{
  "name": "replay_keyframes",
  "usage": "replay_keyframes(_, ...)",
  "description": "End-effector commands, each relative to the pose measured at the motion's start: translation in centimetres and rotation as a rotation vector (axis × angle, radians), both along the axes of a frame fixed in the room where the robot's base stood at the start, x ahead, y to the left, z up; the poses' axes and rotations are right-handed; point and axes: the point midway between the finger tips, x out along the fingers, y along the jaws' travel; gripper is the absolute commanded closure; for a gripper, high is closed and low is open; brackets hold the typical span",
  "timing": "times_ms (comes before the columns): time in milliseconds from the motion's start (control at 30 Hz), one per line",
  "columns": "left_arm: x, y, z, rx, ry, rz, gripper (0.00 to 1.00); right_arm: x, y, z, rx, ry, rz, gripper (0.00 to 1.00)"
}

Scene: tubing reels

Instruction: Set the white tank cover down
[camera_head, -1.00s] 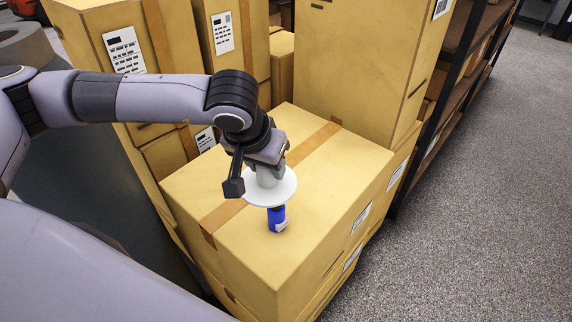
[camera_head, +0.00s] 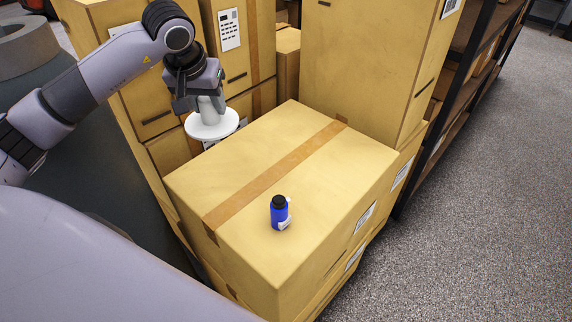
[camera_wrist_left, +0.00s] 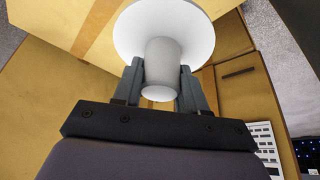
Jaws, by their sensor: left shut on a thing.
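The white tank cover (camera_head: 211,127) is a round disc with a stubby neck on top. My left gripper (camera_head: 207,100) is shut on that neck. It holds the cover in the air near the left back corner of the front cardboard box (camera_head: 330,185). In the left wrist view the cover (camera_wrist_left: 198,38) shows with its neck between the two fingers of the gripper (camera_wrist_left: 161,88). My right gripper is not in view.
A small blue bottle with a black cap (camera_head: 279,213) stands on the front box, near its front edge. The rest of that top is bare. Taller cardboard boxes (camera_head: 365,65) stand behind it and to the left. A shelf rack (camera_head: 470,75) stands at the right.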

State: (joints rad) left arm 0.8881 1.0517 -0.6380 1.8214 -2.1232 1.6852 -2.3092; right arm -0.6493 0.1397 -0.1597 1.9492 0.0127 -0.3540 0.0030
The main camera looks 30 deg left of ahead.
Motion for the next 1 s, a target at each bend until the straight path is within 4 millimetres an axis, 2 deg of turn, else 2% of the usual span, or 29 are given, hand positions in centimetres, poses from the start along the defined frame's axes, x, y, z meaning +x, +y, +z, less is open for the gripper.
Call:
replay_keyframes(100, -0.2, 1.2, 0.1, 0.000, -0.001, 0.018, 0.89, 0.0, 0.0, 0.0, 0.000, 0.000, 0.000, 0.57)
replay_keyframes(267, -0.4, 1.8, -0.6, 0.000, 0.002, 0.027, 0.89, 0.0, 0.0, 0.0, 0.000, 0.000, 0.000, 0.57)
replay_keyframes(400, -0.5, 1.7, -3.2, -0.001, 0.005, 0.026, 0.89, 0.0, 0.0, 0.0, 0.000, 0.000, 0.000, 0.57)
replay_keyframes(533, -0.4, 1.7, -7.2, -0.002, 0.002, 0.027, 0.89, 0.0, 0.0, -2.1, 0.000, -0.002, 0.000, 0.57)
replay_keyframes(800, -0.4, 1.7, -12.3, -0.002, 0.000, 0.026, 0.89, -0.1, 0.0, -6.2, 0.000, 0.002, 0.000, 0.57)
replay_keyframes(1000, -0.4, 1.7, -15.0, -0.002, -0.001, 0.026, 0.89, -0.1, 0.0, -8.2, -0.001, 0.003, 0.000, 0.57)
